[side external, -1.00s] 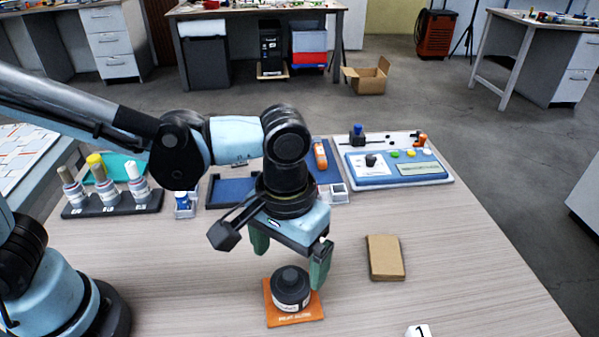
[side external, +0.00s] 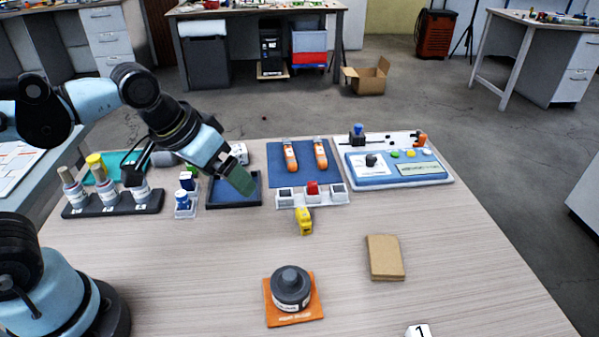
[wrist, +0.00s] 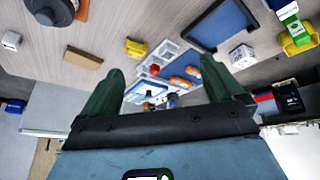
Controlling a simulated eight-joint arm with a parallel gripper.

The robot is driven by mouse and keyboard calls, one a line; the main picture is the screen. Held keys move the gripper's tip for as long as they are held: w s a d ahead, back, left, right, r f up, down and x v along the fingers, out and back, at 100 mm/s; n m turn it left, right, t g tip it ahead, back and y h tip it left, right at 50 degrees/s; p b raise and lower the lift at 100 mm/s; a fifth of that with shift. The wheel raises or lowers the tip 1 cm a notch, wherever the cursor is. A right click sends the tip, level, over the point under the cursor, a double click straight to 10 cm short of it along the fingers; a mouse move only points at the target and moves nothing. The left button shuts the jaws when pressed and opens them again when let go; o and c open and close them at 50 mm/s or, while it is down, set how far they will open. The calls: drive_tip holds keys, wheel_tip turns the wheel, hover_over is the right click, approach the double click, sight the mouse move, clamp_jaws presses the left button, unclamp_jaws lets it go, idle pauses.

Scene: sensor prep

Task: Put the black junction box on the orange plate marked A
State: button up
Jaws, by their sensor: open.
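A round black box (side external: 291,284) with a pale label band sits upright on a small orange plate (side external: 275,318) at the front of the table. The print on the plate's front edge is too small to read, and I cannot make out an A. Box (wrist: 48,10) and plate (wrist: 83,10) also show at the top left of the wrist view, cut by the edge. My gripper (side external: 226,172) is open and empty, well behind and left of the box, over the dark blue tray. Its green fingers (wrist: 162,72) stand apart in the wrist view, with nothing between them.
A brown block (side external: 385,258) lies to the right. A yellow object (side external: 304,221) lies in front of a white rack (side external: 338,200). Behind are the blue tray (side external: 213,204), a blue mat with two orange tools (side external: 290,155), and a control panel (side external: 397,181). Bottles stand left.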

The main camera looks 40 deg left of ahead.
drive_tip(key=shift+t+y, duration=0.4)
drive_tip(key=shift+t, duration=0.5)
drive_tip(key=a, duration=0.5)
drive_tip(key=shift+s+f, duration=0.25)
drive_tip(key=shift+o, duration=0.4)
